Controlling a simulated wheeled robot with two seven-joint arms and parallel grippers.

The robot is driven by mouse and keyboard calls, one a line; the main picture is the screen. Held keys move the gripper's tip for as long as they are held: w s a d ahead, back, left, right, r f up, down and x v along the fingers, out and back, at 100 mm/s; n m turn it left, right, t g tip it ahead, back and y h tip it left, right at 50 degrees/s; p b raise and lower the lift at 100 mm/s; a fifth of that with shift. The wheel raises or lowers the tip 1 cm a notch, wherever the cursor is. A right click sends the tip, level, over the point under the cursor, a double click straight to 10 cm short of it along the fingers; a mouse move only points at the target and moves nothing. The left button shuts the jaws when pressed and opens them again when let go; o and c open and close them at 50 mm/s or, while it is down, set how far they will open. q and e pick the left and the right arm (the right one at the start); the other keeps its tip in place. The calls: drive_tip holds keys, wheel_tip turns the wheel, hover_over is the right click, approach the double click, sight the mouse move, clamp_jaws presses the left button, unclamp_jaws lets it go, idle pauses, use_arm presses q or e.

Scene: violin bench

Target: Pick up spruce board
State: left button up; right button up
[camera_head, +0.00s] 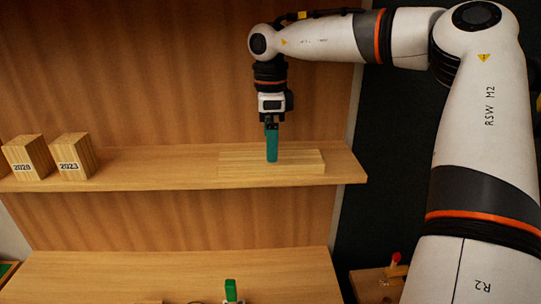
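A long, pale wooden board (300,163), which fits the spruce board, lies flat on the wooden shelf near its right end. My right arm comes in from the right, and my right gripper (271,143) points straight down over the middle of the board. Its teal fingers are seen edge-on as one strip, so the gap between them is hidden. The fingertips overlap the board in the picture; I cannot tell whether they touch or straddle it.
Two wooden blocks, labelled 2020 (28,158) and 2023 (74,157), stand on the shelf (150,172) at the left. The shelf between them and the board is clear. Below is a bench top (180,272) with a green item (231,290) at its front.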

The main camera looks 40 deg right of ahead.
drive_tip(key=f, duration=0.1)
drive_tip(key=f+p, duration=0.1)
drive_tip(key=f, duration=0.1)
drive_tip(key=shift+w+a+f, duration=0.15)
drive_tip(key=shift+w+f, duration=0.1)
drive_tip(key=shift+w, duration=0.1)
drive_tip(key=shift+f, duration=0.25)
drive_tip(key=shift+s, duration=0.1)
drive_tip(key=shift+c, duration=1.1)
drive_tip(key=c, duration=0.9)
use_arm(q)
drive_tip(key=shift+w+d+r, duration=0.1)
drive_tip(key=shift+w+r, duration=0.15)
drive_tip(key=shift+r, duration=0.3)
drive_tip(key=shift+w+d+r, duration=0.1)
drive_tip(key=shift+w+r, duration=0.1)
drive_tip(key=shift+r, duration=0.35)
use_arm(e)
drive_tip(key=shift+r, duration=0.1)
drive_tip(key=shift+c, duration=0.4)
use_arm(q)
drive_tip(key=shift+f, duration=0.1)
